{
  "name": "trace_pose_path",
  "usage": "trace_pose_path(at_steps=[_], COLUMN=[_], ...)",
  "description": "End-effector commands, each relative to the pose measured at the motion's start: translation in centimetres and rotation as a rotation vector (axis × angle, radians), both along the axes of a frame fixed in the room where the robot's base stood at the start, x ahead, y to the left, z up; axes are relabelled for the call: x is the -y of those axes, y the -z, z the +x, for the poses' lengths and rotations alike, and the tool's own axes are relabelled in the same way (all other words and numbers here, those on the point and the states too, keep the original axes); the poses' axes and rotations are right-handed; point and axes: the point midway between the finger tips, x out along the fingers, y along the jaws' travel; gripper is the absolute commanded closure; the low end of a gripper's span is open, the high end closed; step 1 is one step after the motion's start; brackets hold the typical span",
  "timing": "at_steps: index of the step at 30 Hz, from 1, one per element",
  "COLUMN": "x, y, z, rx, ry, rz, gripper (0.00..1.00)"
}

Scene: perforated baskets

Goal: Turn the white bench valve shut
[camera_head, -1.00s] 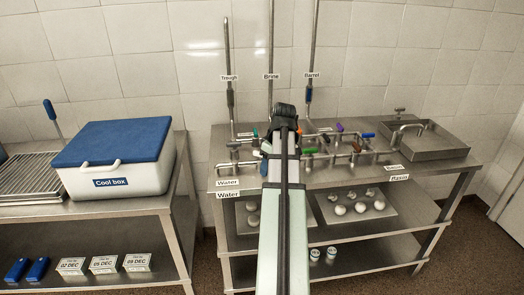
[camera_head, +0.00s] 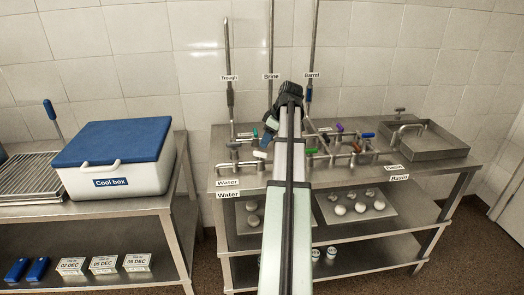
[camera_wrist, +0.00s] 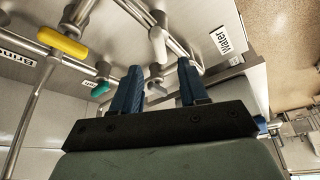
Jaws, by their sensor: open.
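A pale white lever handle (camera_wrist: 157,88) shows between and beyond the fingers in the wrist view, on the bench pipework. In the head view a white handle (camera_head: 260,155) shows just below the fingertips. A second pale lever (camera_wrist: 160,44) sits on a pipe further up the wrist view. My gripper (camera_wrist: 160,68) is open, its two blue fingers apart with nothing clamped between them. In the head view my gripper (camera_head: 266,138) points down and left at the bench. I cannot tell whether a finger touches the handle.
A teal handle (camera_wrist: 99,89) and a yellow handle (camera_wrist: 62,42) are close by on the pipework. Purple (camera_head: 339,128) and blue (camera_head: 367,135) handles stand to the right. A steel basin (camera_head: 440,143) is at the right end. A cool box (camera_head: 115,181) stands at left.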

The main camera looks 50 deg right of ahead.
Motion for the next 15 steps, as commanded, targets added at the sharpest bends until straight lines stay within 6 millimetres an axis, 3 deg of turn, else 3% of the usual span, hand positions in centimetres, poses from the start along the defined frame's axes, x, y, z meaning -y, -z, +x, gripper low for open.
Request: trace_pose_path(at_steps=[6,15], x=[-0.4,-0.6], y=[3.3,5.5], z=[1.3,2.2], rx=[0.000,0.000], ry=[0.000,0.000], rz=[0.001,-0.001], gripper=[0.56,0.56])
